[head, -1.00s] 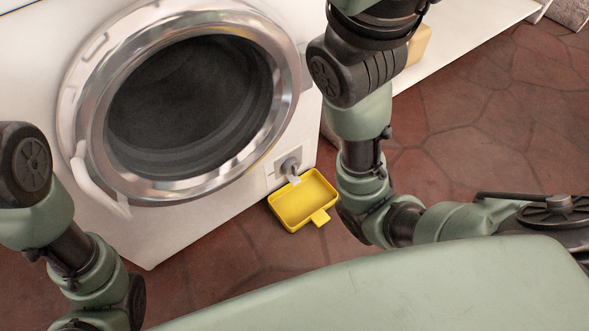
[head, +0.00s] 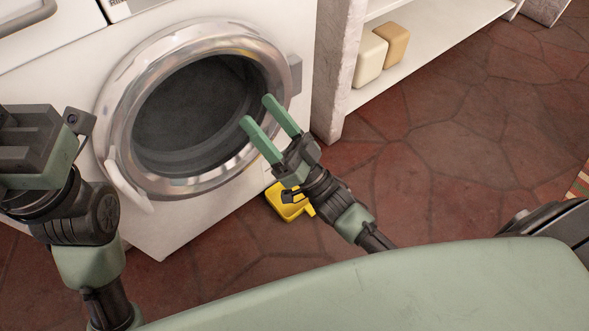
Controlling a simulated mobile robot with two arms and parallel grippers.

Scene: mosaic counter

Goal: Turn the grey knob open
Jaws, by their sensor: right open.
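The grey knob is hidden in the head view now, behind my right gripper and wrist at the lower right of the white washing machine (head: 165,235). A yellow tray (head: 285,205) lies on the floor below that spot, partly covered by my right wrist. My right gripper (head: 262,122) is open and empty, its two green fingers pointing up and left across the right part of the round door (head: 110,115). I cannot tell how far it is from the door. My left gripper (head: 35,150) shows only in part at the left edge, and its fingertips are not clear.
A white shelf (head: 450,40) with a cream container (head: 370,58) and a tan container (head: 394,44) stands right of the machine, behind a rough pale post (head: 333,80). The dark red stone floor (head: 450,160) at the right is clear.

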